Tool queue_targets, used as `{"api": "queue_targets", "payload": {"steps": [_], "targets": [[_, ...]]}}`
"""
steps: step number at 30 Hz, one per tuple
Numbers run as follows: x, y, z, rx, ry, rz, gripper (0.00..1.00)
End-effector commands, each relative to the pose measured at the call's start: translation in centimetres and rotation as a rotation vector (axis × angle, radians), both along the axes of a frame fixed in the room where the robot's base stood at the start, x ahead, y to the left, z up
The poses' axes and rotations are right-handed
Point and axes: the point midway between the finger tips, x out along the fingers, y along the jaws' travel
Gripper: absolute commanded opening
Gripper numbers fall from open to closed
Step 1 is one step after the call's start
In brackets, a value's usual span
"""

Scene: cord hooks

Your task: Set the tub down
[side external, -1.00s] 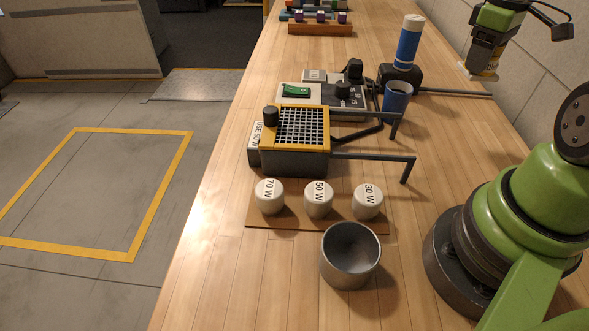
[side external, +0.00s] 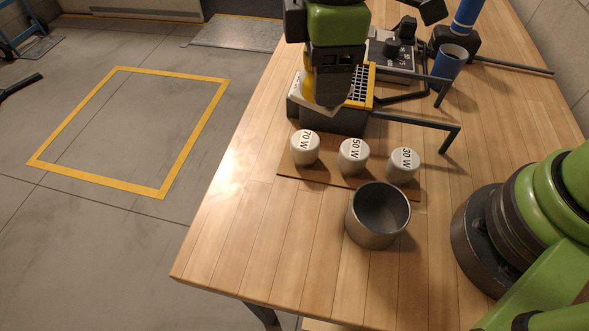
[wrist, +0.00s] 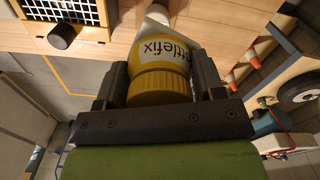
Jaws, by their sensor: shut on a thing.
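The tub (wrist: 164,58) shows in the wrist view with a yellow ridged lid, a white label ending in "ttlefix" and a pale part at its far end. My gripper (wrist: 160,76) is shut on it, one dark finger on each side. In the side external view my gripper (side external: 332,88) hangs over the left part of the grid-topped box (side external: 345,120). It mostly hides the tub there; only a little yellow shows. I cannot tell whether the tub touches the box or is above it.
Three white weights marked 70 W (side external: 305,148), 50 W (side external: 353,157) and 30 W (side external: 402,165) stand on a brown strip. A grey open cup (side external: 372,232) is in front. A bent rod (side external: 455,140) sticks out right of the box. The front left table is clear.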

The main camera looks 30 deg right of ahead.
Motion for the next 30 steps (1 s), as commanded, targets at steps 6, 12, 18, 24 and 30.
{"api": "queue_targets", "payload": {"steps": [6, 12, 18, 24, 30], "targets": [[-5.4, 6.9, 0.0, 0.0, 0.0, 0.214, 0.38], [-8.8, 9.8, 0.0, 0.001, -0.001, 0.32, 0.38], [-9.3, 10.1, -2.4, -0.003, 0.003, 0.335, 0.38], [-9.3, 10.1, -5.1, -0.002, 0.002, 0.335, 0.37], [-9.3, 10.1, -8.8, -0.004, 0.004, 0.335, 0.37]]}}
